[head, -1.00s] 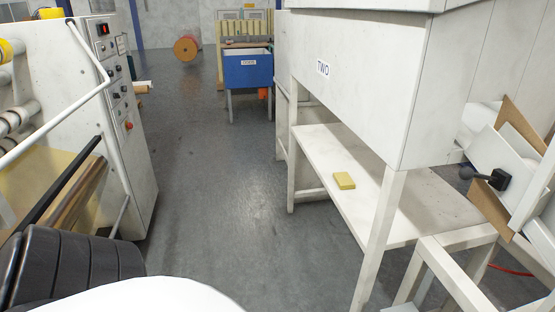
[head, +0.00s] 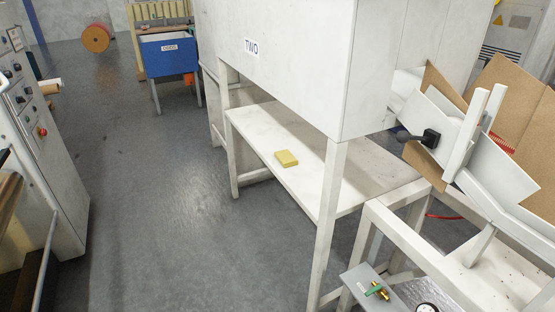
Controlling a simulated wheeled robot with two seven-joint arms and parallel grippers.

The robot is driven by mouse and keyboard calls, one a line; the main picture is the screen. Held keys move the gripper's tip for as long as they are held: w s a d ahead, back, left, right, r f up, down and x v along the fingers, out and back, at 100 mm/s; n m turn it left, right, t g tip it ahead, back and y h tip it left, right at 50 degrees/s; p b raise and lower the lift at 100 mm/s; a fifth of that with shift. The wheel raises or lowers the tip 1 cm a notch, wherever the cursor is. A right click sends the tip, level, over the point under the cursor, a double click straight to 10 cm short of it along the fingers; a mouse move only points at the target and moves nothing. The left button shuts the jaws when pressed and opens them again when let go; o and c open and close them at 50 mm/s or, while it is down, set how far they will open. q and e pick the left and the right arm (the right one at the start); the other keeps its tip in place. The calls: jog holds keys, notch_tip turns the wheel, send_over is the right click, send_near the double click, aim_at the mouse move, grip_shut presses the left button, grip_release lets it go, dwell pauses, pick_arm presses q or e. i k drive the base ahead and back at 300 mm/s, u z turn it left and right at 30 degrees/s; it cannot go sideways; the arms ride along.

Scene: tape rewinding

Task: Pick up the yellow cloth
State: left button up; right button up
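The yellow cloth (head: 287,158) is a small, flat, folded-looking block. It lies on the white lower shelf (head: 268,124) under the large white machine marked TWO (head: 290,60). The space around it on the shelf is clear. Neither of my grippers shows in the head view.
A grey control cabinet (head: 45,150) stands at the left. Open grey floor (head: 150,210) runs between it and the shelf. White table legs (head: 328,220) stand in front of the shelf. A white frame with cardboard (head: 500,110) and a grey box with a green valve (head: 376,291) are at the right.

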aim_at(286, 158)
jog(key=u, duration=0.45)
jog(key=i, duration=0.95)
jog(key=z, duration=0.45)
jog(key=i, duration=0.8)
jog(key=z, duration=0.9)
